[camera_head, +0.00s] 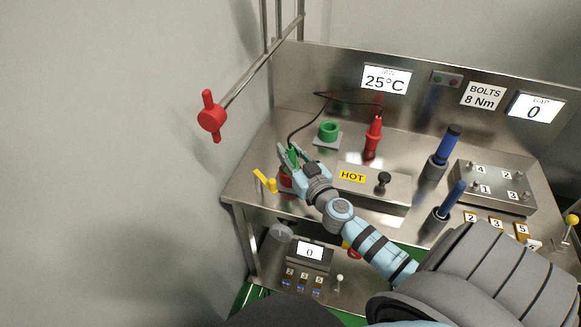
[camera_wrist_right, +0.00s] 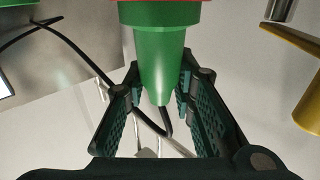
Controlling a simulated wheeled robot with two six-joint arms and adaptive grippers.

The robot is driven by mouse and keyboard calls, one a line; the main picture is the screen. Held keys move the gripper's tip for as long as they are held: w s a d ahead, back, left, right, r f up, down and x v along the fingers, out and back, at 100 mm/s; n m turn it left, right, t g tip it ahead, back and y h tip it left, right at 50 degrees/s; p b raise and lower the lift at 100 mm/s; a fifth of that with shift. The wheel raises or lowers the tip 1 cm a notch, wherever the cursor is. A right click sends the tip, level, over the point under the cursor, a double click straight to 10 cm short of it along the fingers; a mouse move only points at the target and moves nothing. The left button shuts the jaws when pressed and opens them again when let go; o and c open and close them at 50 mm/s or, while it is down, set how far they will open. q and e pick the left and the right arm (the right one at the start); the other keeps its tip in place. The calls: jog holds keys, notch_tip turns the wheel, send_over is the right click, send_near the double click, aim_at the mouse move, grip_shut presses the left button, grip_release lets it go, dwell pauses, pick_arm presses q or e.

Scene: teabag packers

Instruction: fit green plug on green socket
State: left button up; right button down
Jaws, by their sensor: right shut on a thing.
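The green plug (camera_head: 293,158) is held in my right gripper (camera_head: 290,157), over the red socket (camera_head: 286,183) at the bench's left front. In the right wrist view the plug (camera_wrist_right: 160,55) is between the two fingers (camera_wrist_right: 160,95), its narrow end toward me and a black cable leaving it. A thin red edge shows beyond its wide end; I cannot tell whether they touch. The green socket (camera_head: 329,132) stands on a grey plate behind and to the right of the gripper, with its round opening up and empty. My left gripper is not in view.
The red plug (camera_head: 373,138) stands upright behind the box marked HOT (camera_head: 352,176). A yellow lever (camera_head: 265,181) is left of the red socket. The black cable (camera_head: 304,126) loops behind the gripper. Blue-handled tools (camera_head: 447,145) stand farther right.

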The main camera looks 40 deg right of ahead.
notch_tip(320, 180, up, 19)
jog(key=p, duration=1.1)
jog(key=w+d+f+m+g+h+b, duration=0.1)
jog(key=w+d+f+m+h+b, duration=0.15)
jog(key=d+b, duration=0.35)
jog(key=w+d+f+m+g+h+b, duration=0.2)
jog(key=d+f+h+b, duration=0.15)
jog(key=d, duration=0.55)
jog(key=w+d+f+m+g+h+b, duration=0.1)
jog(key=w+d+f+m+h+b, duration=0.15)
jog(key=d+b, duration=0.4)
jog(key=shift+n, duration=0.3)
notch_tip(320, 180, down, 5)
jog(key=b, duration=0.5)
jog(key=shift+w+d, duration=0.1)
jog(key=shift+d, duration=0.05)
jog(key=shift+r, duration=0.1)
jog(key=shift+b, duration=0.4)
